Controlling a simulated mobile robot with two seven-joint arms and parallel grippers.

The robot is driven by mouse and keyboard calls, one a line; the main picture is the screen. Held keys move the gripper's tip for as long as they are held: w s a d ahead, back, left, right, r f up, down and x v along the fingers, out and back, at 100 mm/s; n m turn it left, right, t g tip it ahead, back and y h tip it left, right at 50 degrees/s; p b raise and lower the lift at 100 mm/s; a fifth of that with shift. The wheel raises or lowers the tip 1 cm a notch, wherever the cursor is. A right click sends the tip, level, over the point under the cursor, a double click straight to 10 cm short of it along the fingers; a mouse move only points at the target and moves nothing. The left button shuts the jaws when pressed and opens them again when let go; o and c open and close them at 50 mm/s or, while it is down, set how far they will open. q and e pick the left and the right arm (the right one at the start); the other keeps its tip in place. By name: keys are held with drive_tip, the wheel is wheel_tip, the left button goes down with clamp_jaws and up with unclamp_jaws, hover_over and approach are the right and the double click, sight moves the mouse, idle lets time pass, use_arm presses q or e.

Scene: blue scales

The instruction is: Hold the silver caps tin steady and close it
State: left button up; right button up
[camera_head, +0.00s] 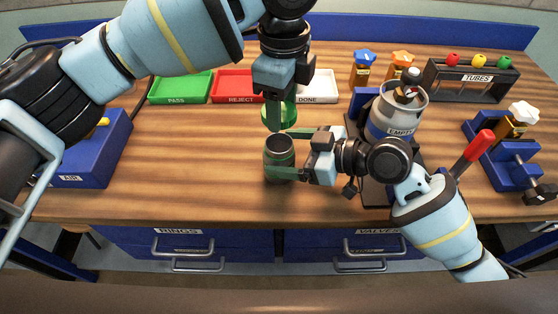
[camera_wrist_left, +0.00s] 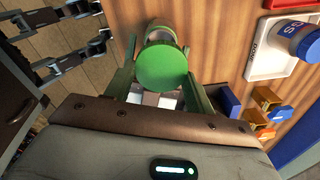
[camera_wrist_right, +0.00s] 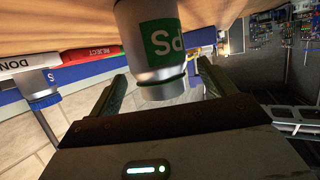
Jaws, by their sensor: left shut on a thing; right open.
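The silver tin (camera_head: 279,158) stands upright on the wooden table with its top open. My left gripper (camera_head: 280,112) points down and is shut on the round green lid (camera_head: 289,113). The lid is above and behind the tin, apart from it. In the left wrist view the lid (camera_wrist_left: 163,67) partly hides the tin.
A green PASS tray (camera_head: 180,88), red REJECT tray (camera_head: 232,88) and white DONE tray (camera_head: 331,87) stand behind. A grey EMPTY container (camera_head: 396,118) stands close to my right wrist. A blue AIR box (camera_head: 88,150) is left. The table left of the tin is clear.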

drive_tip(key=shift+x, duration=1.25)
drive_tip(key=c, duration=1.5)
use_arm(q)
hover_over(282, 137)
drive_tip(key=s, duration=0.3)
drive_tip(key=shift+w+f, duration=0.2)
drive_tip(key=shift+f, duration=2.3)
use_arm(e)
drive_tip(key=shift+o, duration=0.2)
use_arm(q)
drive_tip(key=shift+f, duration=0.15)
drive_tip(key=shift+f, duration=0.75)
drive_tip(key=shift+f, duration=0.6)
drive_tip(key=o, duration=0.7)
drive_tip(key=shift+c, duration=0.2)
use_arm(e)
clamp_jaws()
use_arm(q)
drive_tip(key=o, duration=0.3)
use_arm(e)
drive_tip(key=shift+d, duration=0.1)
